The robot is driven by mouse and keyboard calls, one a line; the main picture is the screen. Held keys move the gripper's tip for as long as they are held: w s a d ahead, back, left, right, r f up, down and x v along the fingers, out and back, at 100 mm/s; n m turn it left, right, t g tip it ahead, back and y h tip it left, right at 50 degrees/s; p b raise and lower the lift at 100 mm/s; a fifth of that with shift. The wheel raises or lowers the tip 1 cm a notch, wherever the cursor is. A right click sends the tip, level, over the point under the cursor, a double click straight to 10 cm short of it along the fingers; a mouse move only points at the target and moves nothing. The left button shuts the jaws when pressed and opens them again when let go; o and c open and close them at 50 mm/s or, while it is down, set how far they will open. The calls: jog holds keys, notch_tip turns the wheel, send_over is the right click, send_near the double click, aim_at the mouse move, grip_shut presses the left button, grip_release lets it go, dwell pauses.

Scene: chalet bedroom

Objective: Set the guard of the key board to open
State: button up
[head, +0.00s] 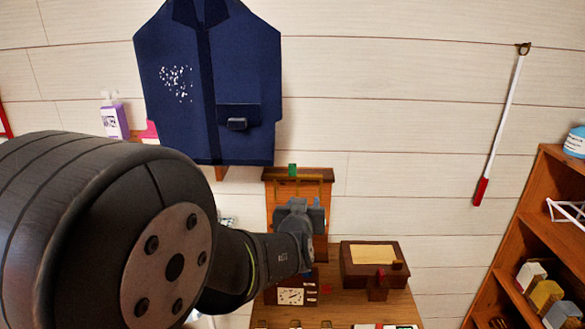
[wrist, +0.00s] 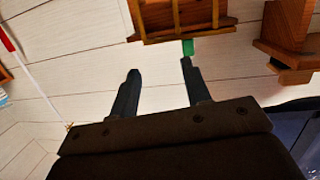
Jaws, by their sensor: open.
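The key board (head: 270,190) is a wooden panel on the wall below the blue jacket, partly hidden behind my gripper (head: 300,213). A green tab (head: 292,170) shows at its top edge. In the wrist view the key board (wrist: 160,22) is at the top, with thin yellowish-brown bars across its front, which look like the guard. The green tab (wrist: 188,47) is close to the tip of the right finger there; I cannot tell if they touch. My gripper (wrist: 160,68) is open, with nothing seen between its fingers. I cannot tell the guard's setting.
A dark blue jacket (head: 175,90) hangs above the board. Below stands a wooden table (head: 345,304) with a wooden box (head: 352,262) and a clock (head: 290,295). A shelf (head: 540,225) is at the right. The wall between the board and the red-tipped rod (head: 500,130) is clear.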

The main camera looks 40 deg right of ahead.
aim_at(292, 169)
jog(key=w+a+r+t, duration=0.2)
jog(key=a+t, duration=0.1)
jog(key=shift+n, duration=0.3)
jog(key=x, duration=1.7)
jog(key=shift+s+d, duration=0.2)
jog(key=shift+s, duration=0.05)
grip_shut()
